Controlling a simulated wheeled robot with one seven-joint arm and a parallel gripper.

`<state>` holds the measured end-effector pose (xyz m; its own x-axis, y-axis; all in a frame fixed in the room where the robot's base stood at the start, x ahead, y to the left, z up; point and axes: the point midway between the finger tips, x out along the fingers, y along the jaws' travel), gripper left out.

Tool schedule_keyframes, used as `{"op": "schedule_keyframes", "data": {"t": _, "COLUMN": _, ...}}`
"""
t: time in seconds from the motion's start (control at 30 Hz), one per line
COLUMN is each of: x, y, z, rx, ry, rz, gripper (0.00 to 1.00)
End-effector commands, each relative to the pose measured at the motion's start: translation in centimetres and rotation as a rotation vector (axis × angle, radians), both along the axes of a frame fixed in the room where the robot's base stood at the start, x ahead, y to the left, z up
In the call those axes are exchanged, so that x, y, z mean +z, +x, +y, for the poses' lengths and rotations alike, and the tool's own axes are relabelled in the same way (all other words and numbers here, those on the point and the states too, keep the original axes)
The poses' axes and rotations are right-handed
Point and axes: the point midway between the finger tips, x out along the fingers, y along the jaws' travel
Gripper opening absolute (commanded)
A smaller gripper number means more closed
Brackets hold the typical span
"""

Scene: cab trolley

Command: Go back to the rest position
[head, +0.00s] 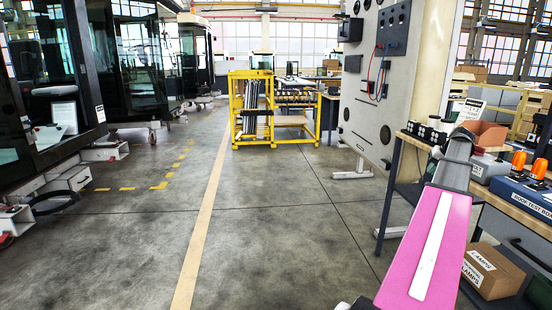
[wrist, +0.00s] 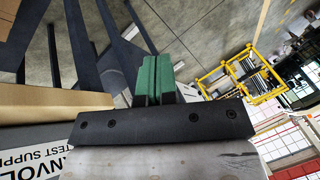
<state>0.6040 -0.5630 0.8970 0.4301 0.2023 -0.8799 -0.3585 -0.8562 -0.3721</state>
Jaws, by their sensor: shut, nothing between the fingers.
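My gripper (wrist: 158,64) shows in the wrist view as two green fingers side by side, closed together with nothing between them. In the head view my pink arm reaches up from the lower right toward the bench trolley (head: 400,190); the fingers cannot be made out there. In the wrist view the fingers point out over the grey floor (wrist: 200,30), and dark metal legs pass behind them.
On the bench are orange beacons (head: 518,162), a blue test box (head: 522,193) and a brown bin (head: 485,133). A cardboard box (head: 492,272) sits below. A white panel (head: 375,90) stands behind. A yellow rack (head: 252,110) is farther back. Open floor (head: 270,220) lies left.

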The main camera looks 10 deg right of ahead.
Motion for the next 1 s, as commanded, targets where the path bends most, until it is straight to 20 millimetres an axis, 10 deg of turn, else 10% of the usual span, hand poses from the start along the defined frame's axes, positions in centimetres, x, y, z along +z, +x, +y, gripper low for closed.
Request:
{"op": "schedule_keyframes", "data": {"t": 0.47, "x": -15.4, "y": 2.6, "z": 24.0, "rx": 0.139, "ry": -0.051, "rz": 0.177, "gripper": 0.0}}
{"op": "schedule_keyframes", "data": {"t": 1.0, "x": -27.6, "y": -5.1, "z": 46.7, "rx": 0.326, "ry": -0.194, "rz": 0.331, "gripper": 0.0}}
